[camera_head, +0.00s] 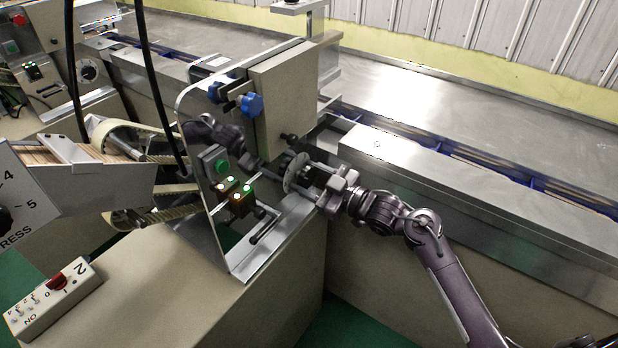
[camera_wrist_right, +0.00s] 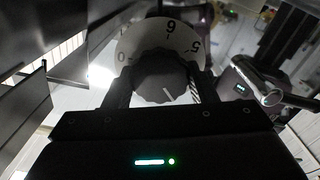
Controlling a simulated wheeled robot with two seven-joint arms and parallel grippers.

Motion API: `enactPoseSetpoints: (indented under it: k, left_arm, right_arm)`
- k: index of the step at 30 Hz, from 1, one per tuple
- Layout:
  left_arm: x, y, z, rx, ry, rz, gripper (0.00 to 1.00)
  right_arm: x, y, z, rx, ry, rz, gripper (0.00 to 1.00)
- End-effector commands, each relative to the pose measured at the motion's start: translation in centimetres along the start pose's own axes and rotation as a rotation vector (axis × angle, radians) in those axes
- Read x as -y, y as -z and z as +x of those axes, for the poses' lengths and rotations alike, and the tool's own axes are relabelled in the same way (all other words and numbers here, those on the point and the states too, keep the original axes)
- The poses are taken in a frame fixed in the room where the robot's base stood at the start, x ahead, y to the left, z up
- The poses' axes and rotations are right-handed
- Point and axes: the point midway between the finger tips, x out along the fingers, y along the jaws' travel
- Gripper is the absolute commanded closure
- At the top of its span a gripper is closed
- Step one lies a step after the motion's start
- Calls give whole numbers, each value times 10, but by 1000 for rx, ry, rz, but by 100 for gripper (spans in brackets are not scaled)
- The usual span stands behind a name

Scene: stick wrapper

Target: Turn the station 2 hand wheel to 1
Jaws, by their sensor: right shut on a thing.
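The hand wheel is a dark, scalloped knob (camera_wrist_right: 160,78) in front of a pale round dial (camera_wrist_right: 134,46) with printed numerals in the right wrist view. A thin white line marks the knob's face. My right gripper (camera_wrist_right: 163,92) is shut on the knob, with one finger on each side. In the head view the disc (camera_head: 296,173) shows edge-on beside the beige machine housing, and my right gripper (camera_head: 318,181) reaches it from the right. The knob is mostly hidden there by the gripper. My left gripper is not in view.
A shiny metal panel (camera_head: 205,150) with a green button and lit switches stands left of the wheel. A switch box (camera_head: 52,298) marked 2 lies at lower left. A long metal conveyor cover (camera_head: 440,170) runs behind my right arm.

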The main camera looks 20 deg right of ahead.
Motion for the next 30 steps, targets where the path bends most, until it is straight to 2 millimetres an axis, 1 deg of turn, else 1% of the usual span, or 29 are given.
enactPoseSetpoints:
  k: [5, 11, 17, 30]
  left_arm:
    - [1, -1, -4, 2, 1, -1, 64]
    - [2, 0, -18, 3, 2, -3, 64]
    - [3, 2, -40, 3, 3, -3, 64]
    - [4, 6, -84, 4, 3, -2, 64]
  right_arm:
    - [-1, 1, 0, 1, 0, 25, 71]
    - [-2, 4, 0, 1, 0, 114, 71]
    - [-2, 5, 0, 1, 0, 274, 71]
    - [-4, 5, 1, 0, 0, 692, 71]
